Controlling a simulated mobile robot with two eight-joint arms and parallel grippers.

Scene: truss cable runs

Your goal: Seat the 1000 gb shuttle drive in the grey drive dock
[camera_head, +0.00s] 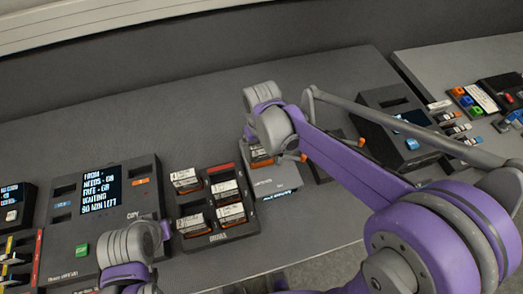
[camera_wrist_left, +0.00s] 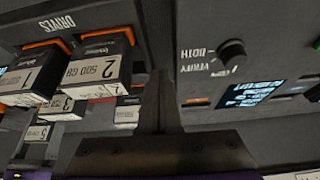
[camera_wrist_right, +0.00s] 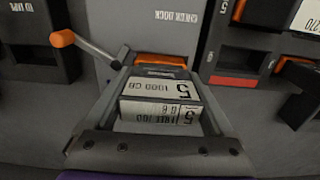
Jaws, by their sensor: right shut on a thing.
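The 1000 GB shuttle drive (camera_wrist_right: 160,92), a box with white labels marked 5 and an orange end, is between the fingers of my right gripper (camera_wrist_right: 150,105). In the head view the right gripper (camera_head: 258,148) is over the grey drive dock (camera_head: 283,182), and its wrist hides most of the drive. The dock also shows behind the drive in the right wrist view (camera_wrist_right: 150,18). An orange-tipped lever (camera_wrist_right: 63,38) stands at its side. I cannot tell how deep the drive sits.
A copy station (camera_head: 140,200) with a lit screen stands left of the rack. More devices (camera_head: 395,118) stand at the right. The back of the bench is clear.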

